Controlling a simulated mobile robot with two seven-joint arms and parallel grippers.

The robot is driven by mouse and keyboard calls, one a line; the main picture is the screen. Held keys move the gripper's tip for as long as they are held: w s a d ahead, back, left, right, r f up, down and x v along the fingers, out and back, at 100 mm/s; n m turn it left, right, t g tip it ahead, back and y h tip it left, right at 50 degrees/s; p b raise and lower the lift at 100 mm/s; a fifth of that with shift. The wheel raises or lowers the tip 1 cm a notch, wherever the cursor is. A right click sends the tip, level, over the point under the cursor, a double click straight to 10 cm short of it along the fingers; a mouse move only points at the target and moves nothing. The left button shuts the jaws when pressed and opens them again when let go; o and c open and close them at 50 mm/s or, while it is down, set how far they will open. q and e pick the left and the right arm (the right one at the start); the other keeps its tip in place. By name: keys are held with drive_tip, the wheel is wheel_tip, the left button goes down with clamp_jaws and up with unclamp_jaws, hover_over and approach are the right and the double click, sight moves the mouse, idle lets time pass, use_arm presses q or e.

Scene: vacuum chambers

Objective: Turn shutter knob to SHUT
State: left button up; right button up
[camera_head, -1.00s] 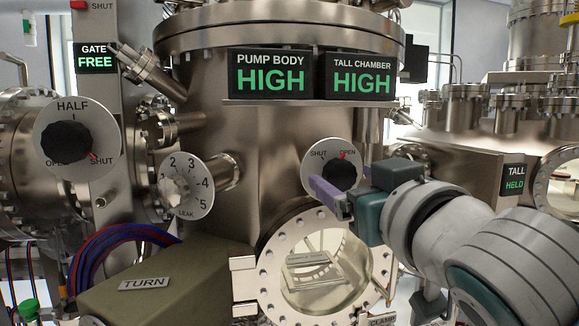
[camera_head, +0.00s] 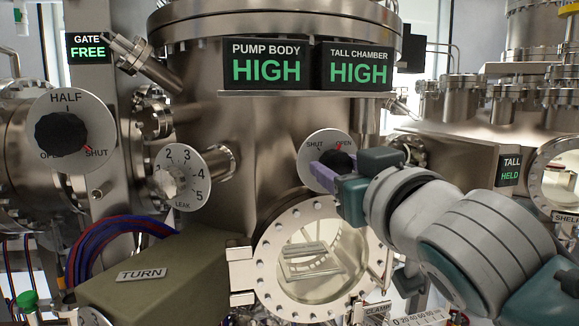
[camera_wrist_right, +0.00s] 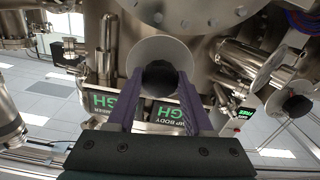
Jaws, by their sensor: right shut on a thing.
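The shutter knob (camera_head: 344,158) is a black knob on a round white dial (camera_head: 310,170) marked SHUT and OPEN. The red mark on it points at OPEN. My right gripper (camera_head: 335,166) has its purple fingers at the knob and partly hides it. In the right wrist view the knob (camera_wrist_right: 160,76) sits between the two fingertips of the right gripper (camera_wrist_right: 160,84), which are shut on its sides. My left gripper does not show.
A round glass port (camera_head: 312,258) is just below the dial. The leak dial (camera_head: 181,180) and the gate knob (camera_head: 61,133) stand to the left. The displays (camera_head: 266,65) above read HIGH. A TURN box (camera_head: 165,285) is at lower left.

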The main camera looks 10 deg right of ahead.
clamp_jaws()
drive_tip(key=shift+n, duration=0.4)
drive_tip(key=shift+n+p, duration=0.4)
drive_tip(key=shift+n, duration=0.6)
drive_tip(key=n, duration=0.2)
drive_tip(key=shift+n+p, duration=0.3)
drive_tip(key=shift+n, duration=0.1)
drive_tip(key=n+p, duration=0.1)
drive_tip(key=n, duration=0.4)
drive_tip(key=shift+n, duration=0.3)
